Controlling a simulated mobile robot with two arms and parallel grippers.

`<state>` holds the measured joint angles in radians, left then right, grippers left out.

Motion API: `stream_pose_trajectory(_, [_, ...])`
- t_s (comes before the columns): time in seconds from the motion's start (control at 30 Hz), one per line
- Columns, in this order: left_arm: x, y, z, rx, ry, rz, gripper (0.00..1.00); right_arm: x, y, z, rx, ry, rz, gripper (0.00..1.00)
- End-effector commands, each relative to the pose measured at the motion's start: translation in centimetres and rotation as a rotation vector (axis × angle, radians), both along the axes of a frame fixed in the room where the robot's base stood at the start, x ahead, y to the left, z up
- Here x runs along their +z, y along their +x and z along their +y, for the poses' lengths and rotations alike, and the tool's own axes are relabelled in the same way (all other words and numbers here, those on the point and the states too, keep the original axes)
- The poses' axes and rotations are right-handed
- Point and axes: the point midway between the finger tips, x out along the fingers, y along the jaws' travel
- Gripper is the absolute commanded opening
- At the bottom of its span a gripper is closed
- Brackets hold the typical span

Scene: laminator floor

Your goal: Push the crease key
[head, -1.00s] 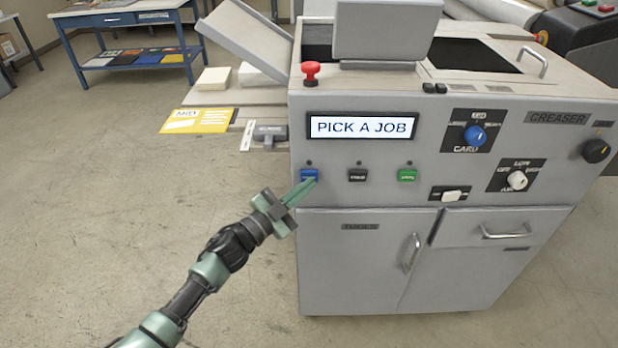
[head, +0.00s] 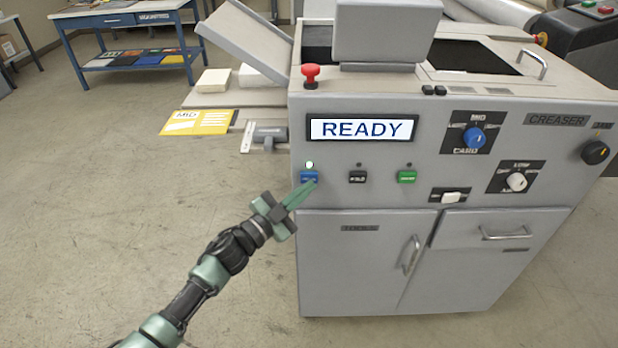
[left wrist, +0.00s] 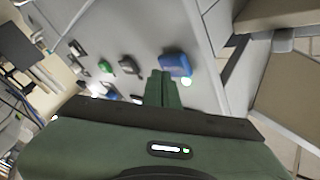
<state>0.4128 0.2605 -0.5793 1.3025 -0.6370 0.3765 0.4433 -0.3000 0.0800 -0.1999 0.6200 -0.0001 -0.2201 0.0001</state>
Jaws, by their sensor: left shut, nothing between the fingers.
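The crease key appears to be the blue key (head: 309,176) at the left of a row of three on the creaser's front; its label is too small to read for certain. A lamp (head: 309,165) above it is lit. The display (head: 361,129) reads READY. My left gripper (head: 312,184) is shut and empty, its tips at the lower right edge of the blue key. In the left wrist view the shut fingers (left wrist: 162,80) lie beside the blue key (left wrist: 176,65); contact is hard to tell. My right gripper is not in view.
A black key (head: 357,177) and a green key (head: 407,177) sit to the right, with dark lamps. A red mushroom button (head: 310,75) stands on the top left corner. A yellow MID sheet (head: 198,122) lies left of the machine. The floor at left is clear.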

Motion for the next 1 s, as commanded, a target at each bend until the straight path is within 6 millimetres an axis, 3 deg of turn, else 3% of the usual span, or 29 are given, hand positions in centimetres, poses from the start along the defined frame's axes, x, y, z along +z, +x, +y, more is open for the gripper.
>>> stream_pose_trajectory(0.47, [0.1, -1.0, 0.0, -0.001, 0.001, 0.0, 0.0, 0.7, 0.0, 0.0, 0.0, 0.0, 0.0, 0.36])
stream_pose_trajectory(1.0, [0.1, -6.1, 0.0, 0.0, 0.0, 0.0, 0.0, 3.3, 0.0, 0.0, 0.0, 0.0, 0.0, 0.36])
